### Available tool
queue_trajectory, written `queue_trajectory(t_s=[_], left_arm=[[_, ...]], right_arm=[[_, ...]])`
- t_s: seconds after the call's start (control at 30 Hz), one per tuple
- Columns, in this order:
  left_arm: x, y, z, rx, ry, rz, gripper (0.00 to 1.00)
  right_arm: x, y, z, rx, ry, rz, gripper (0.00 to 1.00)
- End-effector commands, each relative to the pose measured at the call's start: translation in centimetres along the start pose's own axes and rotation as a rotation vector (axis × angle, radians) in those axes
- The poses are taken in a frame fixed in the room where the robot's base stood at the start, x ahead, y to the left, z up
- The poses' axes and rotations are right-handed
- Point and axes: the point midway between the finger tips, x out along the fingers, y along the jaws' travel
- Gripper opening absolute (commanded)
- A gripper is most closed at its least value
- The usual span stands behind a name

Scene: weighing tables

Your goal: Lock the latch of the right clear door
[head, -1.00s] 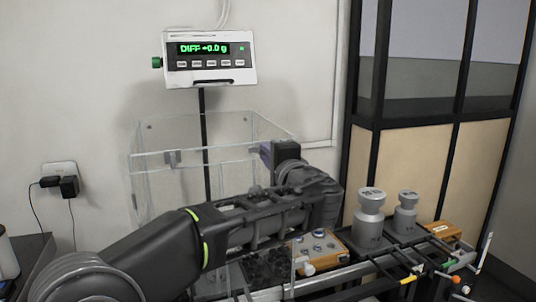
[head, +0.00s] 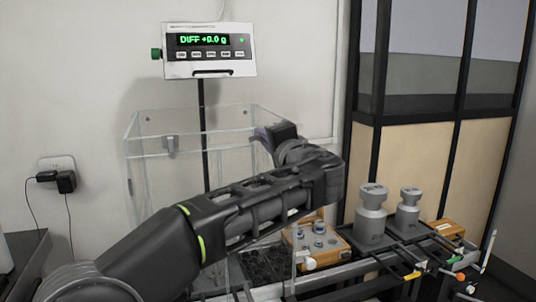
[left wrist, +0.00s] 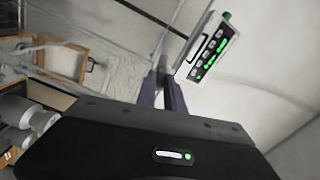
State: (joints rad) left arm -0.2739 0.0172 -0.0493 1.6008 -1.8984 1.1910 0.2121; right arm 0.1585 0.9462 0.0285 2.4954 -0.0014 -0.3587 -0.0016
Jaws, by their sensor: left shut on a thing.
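The clear weighing enclosure (head: 155,185) stands below the display, with transparent walls and doors. A small grey latch (head: 170,147) shows on its left front part. My left gripper (head: 264,137) is at the upper right edge of the enclosure, its dark purple fingers close together. In the left wrist view the fingers (left wrist: 168,92) are nearly parallel, with a narrow gap. The gripper is shut on the latch of the right clear door, which its fingers and body mostly hide. Whether the latch is locked cannot be seen. My right gripper is not in view.
The display (head: 210,50) reads about +0.0 g above the enclosure. Right of my arm are a wooden weight box (head: 318,245), two grey weights (head: 371,215) on a rack and another wooden box (head: 449,229). A wall socket (head: 57,165) is at left.

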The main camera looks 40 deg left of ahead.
Motion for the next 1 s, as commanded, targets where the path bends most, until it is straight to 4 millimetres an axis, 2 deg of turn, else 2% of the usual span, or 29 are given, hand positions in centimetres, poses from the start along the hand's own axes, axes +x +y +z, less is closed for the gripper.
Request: queue_trajectory(t_s=[0.03,0.3,0.6,1.0], left_arm=[[0.0,1.0,0.2,-0.042,-0.001,0.000,0.00],[0.0,0.9,0.2,-0.293,-0.001,0.001,0.00],[0.0,0.8,0.1,-0.576,-0.001,0.002,0.00],[0.0,0.6,0.0,-0.956,-0.002,0.002,0.00]], right_arm=[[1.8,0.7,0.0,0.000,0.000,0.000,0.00],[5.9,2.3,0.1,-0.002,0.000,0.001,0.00],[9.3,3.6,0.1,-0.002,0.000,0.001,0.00],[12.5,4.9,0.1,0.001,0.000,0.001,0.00]])
